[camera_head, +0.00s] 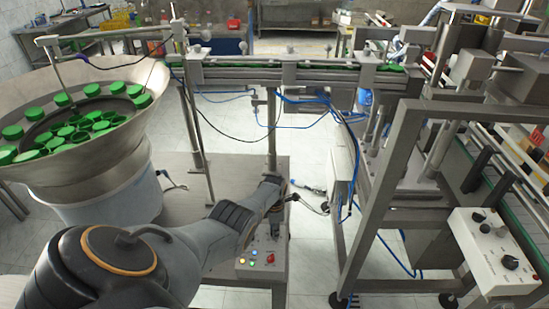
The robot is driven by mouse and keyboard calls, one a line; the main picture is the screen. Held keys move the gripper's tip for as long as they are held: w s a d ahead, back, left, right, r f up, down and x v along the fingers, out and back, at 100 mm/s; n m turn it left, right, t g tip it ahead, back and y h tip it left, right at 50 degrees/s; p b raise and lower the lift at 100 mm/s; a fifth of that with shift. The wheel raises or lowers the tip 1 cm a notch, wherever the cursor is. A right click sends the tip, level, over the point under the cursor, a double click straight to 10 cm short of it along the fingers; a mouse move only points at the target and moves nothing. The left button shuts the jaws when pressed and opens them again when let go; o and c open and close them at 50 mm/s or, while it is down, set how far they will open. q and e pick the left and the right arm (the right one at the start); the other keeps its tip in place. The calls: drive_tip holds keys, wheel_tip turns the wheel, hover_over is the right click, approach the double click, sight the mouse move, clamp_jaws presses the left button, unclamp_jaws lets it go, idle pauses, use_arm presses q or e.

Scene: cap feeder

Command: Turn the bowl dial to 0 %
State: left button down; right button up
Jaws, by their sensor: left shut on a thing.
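A small control box (262,268) stands at the lower middle, beside the bowl feeder. Green, blue and orange lights and a red button show on its top face. My left gripper (277,230) reaches down to the far part of that face and is shut on the bowl dial there. The fingers hide the dial, so its pointer and setting cannot be read. The bowl (112,139) at the left is a wide metal funnel with several green caps (62,99) in it. My right gripper is not in view.
A second control box (495,248) with black knobs stands at the lower right by a conveyor. A metal frame (352,235) with blue hoses rises right of my gripper. A cap rail (300,75) crosses above. A thin post (271,130) stands behind my gripper.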

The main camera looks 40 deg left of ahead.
use_arm(q)
drive_tip(key=shift+n, duration=1.6)
drive_tip(key=shift+a, duration=0.1)
drive_tip(key=c, duration=1.1)
unclamp_jaws()
drive_tip(key=shift+s, duration=0.1)
drive_tip(key=shift+r, duration=0.15)
